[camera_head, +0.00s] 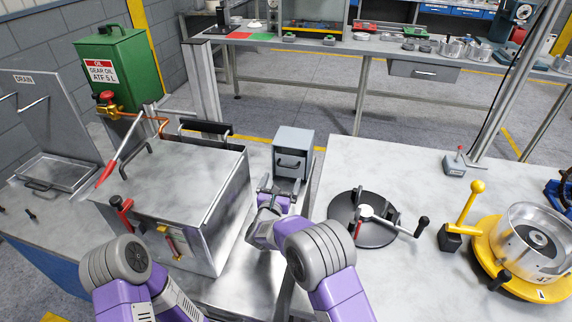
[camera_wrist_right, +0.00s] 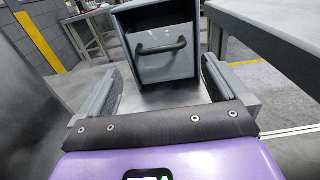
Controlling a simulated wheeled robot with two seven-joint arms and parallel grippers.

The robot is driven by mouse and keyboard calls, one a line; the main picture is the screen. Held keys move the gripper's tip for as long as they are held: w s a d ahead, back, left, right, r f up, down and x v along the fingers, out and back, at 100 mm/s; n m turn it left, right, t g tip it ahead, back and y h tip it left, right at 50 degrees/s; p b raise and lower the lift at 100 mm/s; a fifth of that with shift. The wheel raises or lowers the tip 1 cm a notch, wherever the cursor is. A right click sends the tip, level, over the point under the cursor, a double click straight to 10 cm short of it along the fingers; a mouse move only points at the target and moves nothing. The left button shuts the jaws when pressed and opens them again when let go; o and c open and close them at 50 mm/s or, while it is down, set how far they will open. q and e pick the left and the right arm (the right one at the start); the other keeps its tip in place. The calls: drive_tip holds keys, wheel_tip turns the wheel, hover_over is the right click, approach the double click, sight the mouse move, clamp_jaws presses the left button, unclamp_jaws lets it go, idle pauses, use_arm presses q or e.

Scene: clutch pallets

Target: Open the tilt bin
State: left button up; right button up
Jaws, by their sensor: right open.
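The tilt bin (camera_head: 293,143) is a small grey box housing at the back of the bench, with a dark bar handle (camera_head: 289,164) across its front. In the right wrist view its front panel (camera_wrist_right: 165,65) faces me and the handle (camera_wrist_right: 161,47) is clear. A dark gap shows above the panel; I cannot tell whether it is slightly tilted. My right gripper (camera_head: 274,192) is open and empty, in front of and below the handle. Its two fingers (camera_wrist_right: 160,90) point at the bin, apart from the handle. My left arm shows at lower left, but its gripper does not.
A large metal box (camera_head: 180,170) with a red-handled lever stands left of the bin. To the right, a black round fixture (camera_head: 362,232) and a yellow-based clutch fixture (camera_head: 520,270) occupy the table (camera_head: 400,180). A green oil can (camera_head: 117,70) stands behind at left.

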sight(291, 162)
drive_tip(key=shift+b+x, duration=0.5)
drive_tip(key=shift+x, duration=2.6)
drive_tip(key=shift+d, duration=0.1)
